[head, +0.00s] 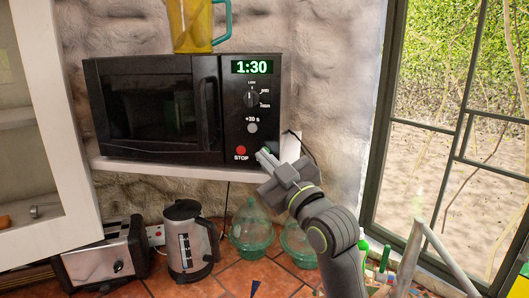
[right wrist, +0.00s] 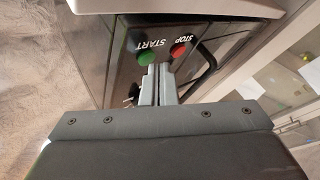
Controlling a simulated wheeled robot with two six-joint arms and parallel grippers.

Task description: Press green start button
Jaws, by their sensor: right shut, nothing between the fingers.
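The black microwave (head: 152,108) stands on a shelf, its display (head: 252,67) reading 1:30. Its red STOP button (head: 241,150) is low on the control panel. In the head view my right gripper (head: 262,156) is at the panel's lower right and covers most of the START area. The right wrist view shows the green START button (right wrist: 146,57) beside the red STOP button (right wrist: 178,50). The shut, empty right fingertips (right wrist: 157,68) are close to the green button; whether they touch it I cannot tell. My left gripper is not in view.
A yellow pitcher (head: 193,27) stands on the microwave. Below the shelf (head: 155,168) are a toaster (head: 107,262), a kettle (head: 188,240) and green glass containers (head: 250,232). An open cabinet door (head: 75,130) is at left, a window (head: 455,130) at right.

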